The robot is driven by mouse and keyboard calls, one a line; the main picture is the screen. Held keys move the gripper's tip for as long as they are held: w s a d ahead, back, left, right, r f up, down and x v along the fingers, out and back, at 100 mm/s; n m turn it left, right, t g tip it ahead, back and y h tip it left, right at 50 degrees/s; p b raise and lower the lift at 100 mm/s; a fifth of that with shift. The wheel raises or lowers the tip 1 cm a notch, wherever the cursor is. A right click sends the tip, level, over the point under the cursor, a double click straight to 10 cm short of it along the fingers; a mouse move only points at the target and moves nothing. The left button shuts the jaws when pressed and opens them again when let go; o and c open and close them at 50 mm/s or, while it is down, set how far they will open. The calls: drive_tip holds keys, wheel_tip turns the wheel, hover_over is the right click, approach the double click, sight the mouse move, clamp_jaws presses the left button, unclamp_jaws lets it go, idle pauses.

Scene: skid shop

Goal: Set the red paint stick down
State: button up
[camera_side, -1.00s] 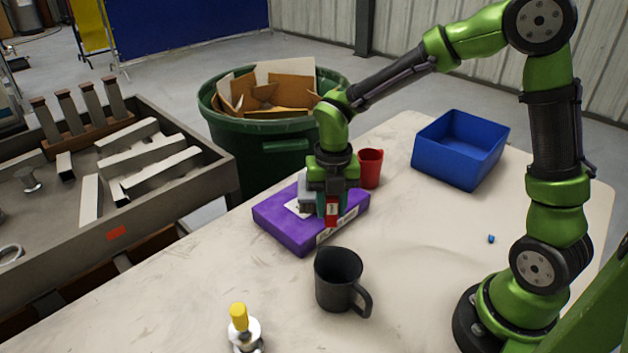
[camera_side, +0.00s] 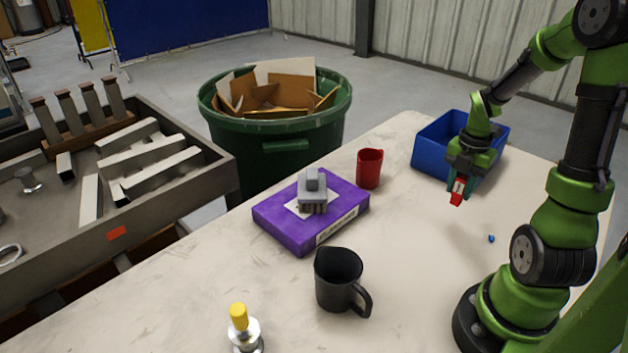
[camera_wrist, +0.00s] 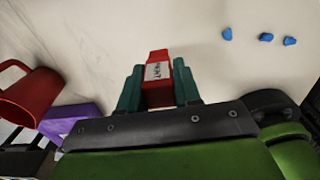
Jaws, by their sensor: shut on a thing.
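The red paint stick (camera_side: 458,191) is a short red block with a white label. It also shows in the wrist view (camera_wrist: 158,63), where the label's lettering is visible. My gripper (camera_side: 464,186) is shut on it, with one teal finger on each side. In the side view the stick hangs tilted from the jaws, in front of the blue bin (camera_side: 441,151). It appears to be above the pale table (camera_side: 420,260), with no clear contact.
A purple box (camera_side: 290,232) carries a grey brush-like item (camera_side: 313,191). A red mug (camera_side: 370,167) stands behind it and a dark mug (camera_side: 338,279) in front. A yellow-topped bottle (camera_side: 240,322) is near the front. Small blue bits (camera_wrist: 265,37) lie on the table. Its centre is clear.

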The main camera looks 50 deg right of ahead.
sight(455, 203)
drive_tip(key=shift+f, duration=2.5)
drive_tip(key=shift+f, duration=0.1)
drive_tip(key=o, duration=1.1)
drive_tip(key=shift+c, duration=0.2)
